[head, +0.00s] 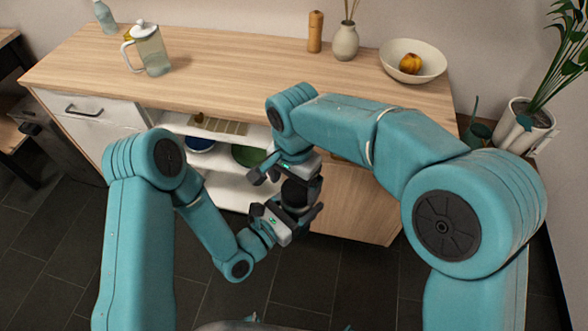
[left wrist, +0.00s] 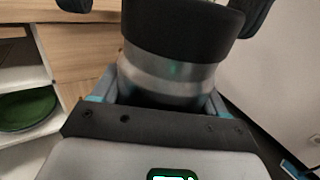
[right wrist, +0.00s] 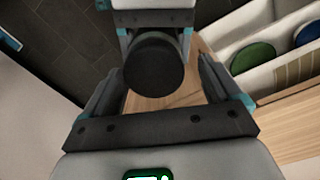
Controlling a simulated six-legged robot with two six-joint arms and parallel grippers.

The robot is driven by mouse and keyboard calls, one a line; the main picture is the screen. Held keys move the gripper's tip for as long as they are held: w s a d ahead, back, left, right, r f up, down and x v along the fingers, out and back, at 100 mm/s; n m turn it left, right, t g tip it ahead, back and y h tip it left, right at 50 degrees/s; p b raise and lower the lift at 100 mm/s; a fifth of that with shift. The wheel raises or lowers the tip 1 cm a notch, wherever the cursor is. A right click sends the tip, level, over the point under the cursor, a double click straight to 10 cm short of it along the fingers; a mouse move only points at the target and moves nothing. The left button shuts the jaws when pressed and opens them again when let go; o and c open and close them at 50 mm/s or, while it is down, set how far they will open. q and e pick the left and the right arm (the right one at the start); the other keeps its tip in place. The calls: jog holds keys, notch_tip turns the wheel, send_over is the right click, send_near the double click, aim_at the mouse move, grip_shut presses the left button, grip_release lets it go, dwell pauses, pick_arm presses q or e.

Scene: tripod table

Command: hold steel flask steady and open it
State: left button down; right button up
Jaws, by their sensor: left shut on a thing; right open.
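The steel flask (left wrist: 168,78) has a silvery body and a wide black lid (left wrist: 180,28). My left gripper (left wrist: 160,90) is shut on its steel body, below the lid, and holds it clear of the floor in front of the counter. In the head view the flask's dark lid (head: 295,192) shows between my two grippers, with much of the flask hidden. My right gripper (right wrist: 161,72) is open, above the lid. In the right wrist view the round lid top lies between its fingers, with a gap visible on the right.
The wooden counter (head: 210,72) stands behind my grippers, with open white shelves holding a green bowl (head: 248,156) and a blue bowl (head: 200,144). On top are a glass pitcher (head: 152,52), a wooden mill (head: 315,32), a vase (head: 345,42) and a fruit bowl (head: 425,68).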

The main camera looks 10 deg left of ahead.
jog(key=shift+s+f, duration=0.2)
jog(key=shift+f, duration=0.35)
jog(key=shift+w+f, duration=0.15)
jog(key=c, duration=0.9)
jog(key=shift+a, duration=0.1)
jog(key=shift+c, duration=0.8)
jog(key=n, duration=0.7)
jog(key=shift+n, duration=0.3)
jog(key=n, duration=1)
jog(key=shift+s+r, duration=0.2)
jog(key=shift+s, duration=0.05)
jog(key=n, duration=2.1)
jog(key=shift+w+d+n, duration=0.15)
jog(key=shift+d+n, duration=0.05)
jog(key=shift+n, duration=0.2)
jog(key=n, duration=0.6)
jog(key=shift+w+n, duration=0.15)
jog(key=shift+n, duration=0.25)
